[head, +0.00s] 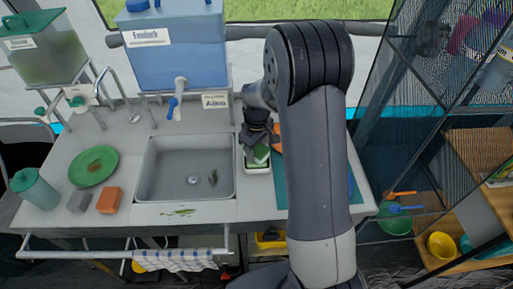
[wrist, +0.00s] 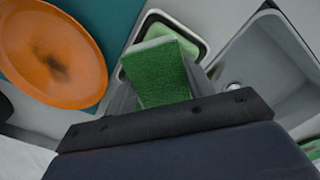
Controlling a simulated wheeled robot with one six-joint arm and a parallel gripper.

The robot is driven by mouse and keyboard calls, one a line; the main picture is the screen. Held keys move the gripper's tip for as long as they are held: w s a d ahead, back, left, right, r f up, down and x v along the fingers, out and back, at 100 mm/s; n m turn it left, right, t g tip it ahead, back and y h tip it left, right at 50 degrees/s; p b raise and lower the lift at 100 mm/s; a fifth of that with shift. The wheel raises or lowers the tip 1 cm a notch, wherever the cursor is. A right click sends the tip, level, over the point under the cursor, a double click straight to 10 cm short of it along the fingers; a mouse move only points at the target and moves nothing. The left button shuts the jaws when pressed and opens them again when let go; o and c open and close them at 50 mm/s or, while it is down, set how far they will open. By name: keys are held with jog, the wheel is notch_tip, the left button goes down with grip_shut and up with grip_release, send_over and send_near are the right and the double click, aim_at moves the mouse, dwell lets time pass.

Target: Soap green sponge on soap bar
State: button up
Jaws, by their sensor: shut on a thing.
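My gripper (head: 257,140) is shut on the green sponge (head: 261,153) over a small white-rimmed dish (head: 257,170) just right of the sink. The wrist view shows the sponge (wrist: 162,78) between grey fingers, its textured green face towards the camera and a paler edge at its far end.
The sink (head: 186,165) is left of the dish. An orange plate (wrist: 52,52) lies on a teal surface on the other side. An orange block (head: 109,200), a grey block (head: 79,202), a green plate (head: 93,166) and a green cup (head: 35,188) stand at the counter's left.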

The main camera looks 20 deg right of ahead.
aim_at(257, 148)
jog(key=shift+f+b, duration=0.3)
jog(key=shift+f, duration=0.15)
dwell(1.1)
jog(key=shift+r+p, duration=2.45)
jog(key=shift+r, duration=1.2)
jog(key=shift+f, duration=0.1)
